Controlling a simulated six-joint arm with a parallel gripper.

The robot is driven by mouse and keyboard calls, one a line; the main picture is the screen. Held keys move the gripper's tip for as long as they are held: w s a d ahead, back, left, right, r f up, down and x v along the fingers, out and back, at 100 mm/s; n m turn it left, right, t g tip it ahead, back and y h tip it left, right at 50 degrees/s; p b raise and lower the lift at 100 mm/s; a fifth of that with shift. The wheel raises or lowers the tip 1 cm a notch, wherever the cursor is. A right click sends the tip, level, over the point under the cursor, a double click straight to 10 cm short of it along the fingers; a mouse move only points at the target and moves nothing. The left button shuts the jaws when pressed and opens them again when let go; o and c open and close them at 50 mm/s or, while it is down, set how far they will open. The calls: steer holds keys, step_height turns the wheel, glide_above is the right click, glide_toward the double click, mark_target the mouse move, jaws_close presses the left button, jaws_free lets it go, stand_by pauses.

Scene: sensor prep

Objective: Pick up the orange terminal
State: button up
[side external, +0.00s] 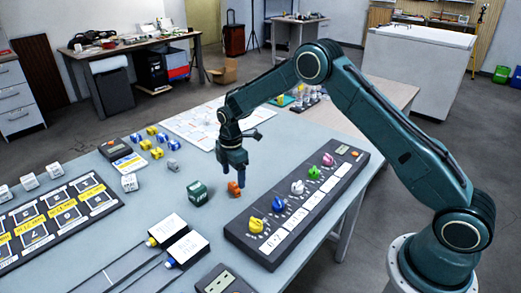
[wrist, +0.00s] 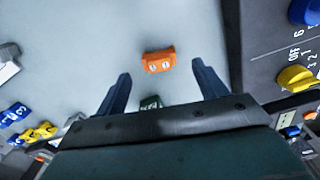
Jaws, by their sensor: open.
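The orange terminal (side external: 234,188) is a small block standing on the grey-blue table. In the wrist view the orange terminal (wrist: 158,61) shows two round pale screw heads and lies just beyond the fingertips, roughly centred between them. My gripper (side external: 238,178) points down right above and beside it in the side view. In the wrist view my gripper (wrist: 158,72) is open, its two dark blue fingers apart with nothing between them. From these frames I cannot tell whether a finger touches the terminal.
A dark green block (side external: 198,192) stands close left of the terminal; part of it shows in the wrist view (wrist: 150,102). A long dark panel with coloured knobs (side external: 237,227) lies to the right. Blue and yellow terminals (side external: 157,152) lie farther left. Bare table surrounds the terminal.

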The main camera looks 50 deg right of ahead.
mark_target(233, 184)
steer(key=shift+f, duration=2.6)
steer(key=c, duration=1.1)
